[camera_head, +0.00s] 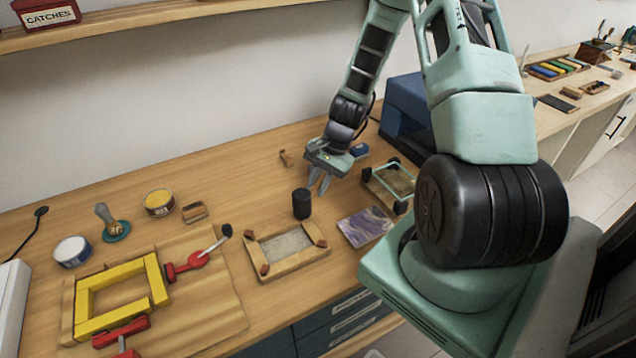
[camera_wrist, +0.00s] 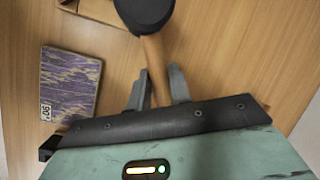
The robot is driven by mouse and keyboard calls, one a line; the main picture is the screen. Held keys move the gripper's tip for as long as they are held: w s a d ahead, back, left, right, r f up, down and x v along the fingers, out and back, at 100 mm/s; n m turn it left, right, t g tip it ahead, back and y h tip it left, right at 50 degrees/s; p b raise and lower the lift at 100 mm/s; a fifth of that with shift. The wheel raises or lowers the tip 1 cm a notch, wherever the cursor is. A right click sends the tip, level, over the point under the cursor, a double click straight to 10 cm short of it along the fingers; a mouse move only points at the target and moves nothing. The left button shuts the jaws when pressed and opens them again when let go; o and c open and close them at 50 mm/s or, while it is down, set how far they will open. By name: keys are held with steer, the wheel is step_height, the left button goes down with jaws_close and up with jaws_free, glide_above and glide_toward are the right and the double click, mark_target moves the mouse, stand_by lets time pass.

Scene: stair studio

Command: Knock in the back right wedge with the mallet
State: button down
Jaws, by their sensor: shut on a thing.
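A mallet with a black cylindrical head (camera_head: 302,204) is held by my gripper (camera_head: 321,184), above the bench. The wrist view shows its light wooden handle (camera_wrist: 155,62) between the two fingers of my gripper (camera_wrist: 160,84), with the head (camera_wrist: 145,12) beyond them. A wooden frame (camera_head: 290,264) with a pale inside lies on the bench in front of the mallet. Small reddish-brown wedges sit at its corners. The back right wedge (camera_head: 307,227) is just below the mallet head in the head view, apart from it. How deep this wedge sits I cannot tell.
A purple patterned block (camera_head: 365,227) lies right of the frame; the wrist view shows it too (camera_wrist: 70,80). A green-railed wooden thing (camera_head: 390,184) stands behind it. Red clamps (camera_head: 187,266) and a yellow frame (camera_head: 110,296) are at left. The back middle of the bench is mostly clear.

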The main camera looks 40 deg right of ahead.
steer(key=shift+r, duration=0.1)
step_height(320, 180, up, 6)
steer(key=p, duration=0.5)
steer(key=shift+a, duration=0.1)
stand_by(2.1)
